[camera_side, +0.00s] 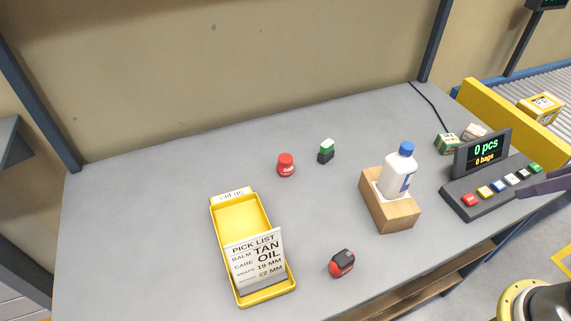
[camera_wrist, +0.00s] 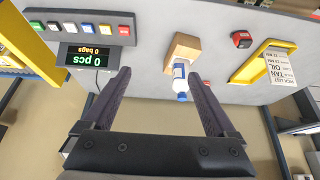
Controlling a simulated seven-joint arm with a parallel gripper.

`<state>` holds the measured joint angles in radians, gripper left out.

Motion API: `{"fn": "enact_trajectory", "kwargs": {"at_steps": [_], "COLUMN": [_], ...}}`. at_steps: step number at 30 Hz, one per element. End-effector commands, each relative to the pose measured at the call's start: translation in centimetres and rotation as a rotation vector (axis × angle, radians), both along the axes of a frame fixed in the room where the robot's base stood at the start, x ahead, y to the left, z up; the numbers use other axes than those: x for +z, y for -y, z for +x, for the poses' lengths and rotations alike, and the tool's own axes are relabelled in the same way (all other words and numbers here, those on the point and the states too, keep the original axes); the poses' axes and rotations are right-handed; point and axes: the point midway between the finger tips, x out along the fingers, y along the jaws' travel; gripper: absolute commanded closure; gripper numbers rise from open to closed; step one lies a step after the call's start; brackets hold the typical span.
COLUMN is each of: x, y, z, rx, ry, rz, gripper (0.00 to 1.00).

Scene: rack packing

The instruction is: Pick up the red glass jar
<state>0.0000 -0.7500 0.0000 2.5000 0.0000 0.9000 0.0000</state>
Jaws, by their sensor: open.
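The red glass jar (camera_side: 286,166), small with a red lid and a pale label, stands upright on the grey bench in the side view. It sits behind the yellow tray and left of a small green-and-black item. In the side view only part of a dark finger shows at the right edge, by the button console, well apart from the jar.
A yellow tray (camera_side: 264,300) holds a pick-list card (camera_side: 256,260). A white bottle with a blue cap (camera_side: 395,180) stands in a wooden block (camera_side: 398,216). A red-and-black item (camera_side: 342,263), a green-and-black item (camera_side: 326,151) and a button console (camera_side: 490,200) also stand on the bench.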

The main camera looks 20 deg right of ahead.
Motion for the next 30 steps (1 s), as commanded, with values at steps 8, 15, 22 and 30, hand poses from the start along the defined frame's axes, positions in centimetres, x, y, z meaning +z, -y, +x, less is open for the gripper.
{"fn": "enact_trajectory", "kwargs": {"at_steps": [8,15,22,30], "x": [0.4,6.5,9.7,8.8], "y": [-0.1,-1.7,-4.2,-8.9], "z": [0.3,6.2,14.2,25.7], "rx": [0.072,0.279,0.462,0.675], "ry": [0.015,0.138,0.169,0.165], "rz": [-0.032,-0.091,-0.122,-0.132], "gripper": [0.08,0.08,0.08,0.08]}}
